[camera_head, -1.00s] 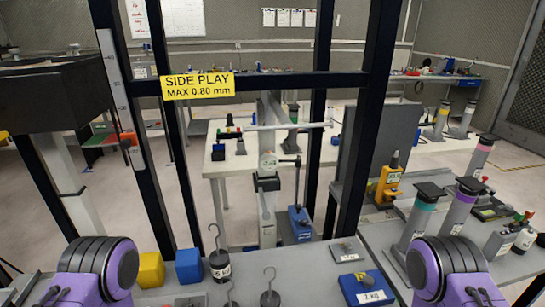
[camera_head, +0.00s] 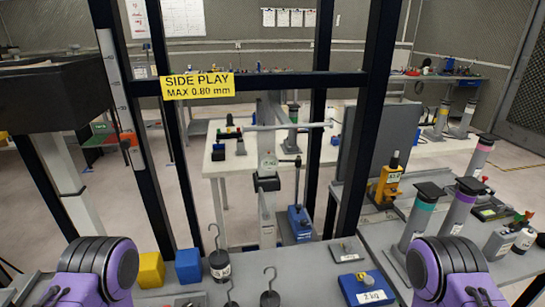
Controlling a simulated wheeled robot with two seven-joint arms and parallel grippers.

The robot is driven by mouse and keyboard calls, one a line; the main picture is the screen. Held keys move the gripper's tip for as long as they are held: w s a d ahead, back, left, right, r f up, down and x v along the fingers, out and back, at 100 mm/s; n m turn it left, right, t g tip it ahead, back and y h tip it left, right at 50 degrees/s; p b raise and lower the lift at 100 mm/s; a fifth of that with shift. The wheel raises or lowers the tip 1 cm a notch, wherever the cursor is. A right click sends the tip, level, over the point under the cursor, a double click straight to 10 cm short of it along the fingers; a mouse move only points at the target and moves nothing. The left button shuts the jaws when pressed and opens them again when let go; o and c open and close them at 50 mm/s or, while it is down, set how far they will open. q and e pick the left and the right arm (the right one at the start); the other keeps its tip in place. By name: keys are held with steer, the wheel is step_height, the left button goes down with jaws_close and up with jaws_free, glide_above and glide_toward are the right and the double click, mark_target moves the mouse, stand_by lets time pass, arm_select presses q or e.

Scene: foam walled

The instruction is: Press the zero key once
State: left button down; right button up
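I cannot make out a zero key in the head view. A pale, round-faced device (camera_head: 268,165) sits on a grey upright column at the centre, behind the black frame; its details are too small to read. Only my purple and black arm links show at the bottom left and bottom right. Neither gripper is in view.
A black frame (camera_head: 262,82) with a yellow "SIDE PLAY MAX 0.80 mm" sign (camera_head: 198,86) stands ahead.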

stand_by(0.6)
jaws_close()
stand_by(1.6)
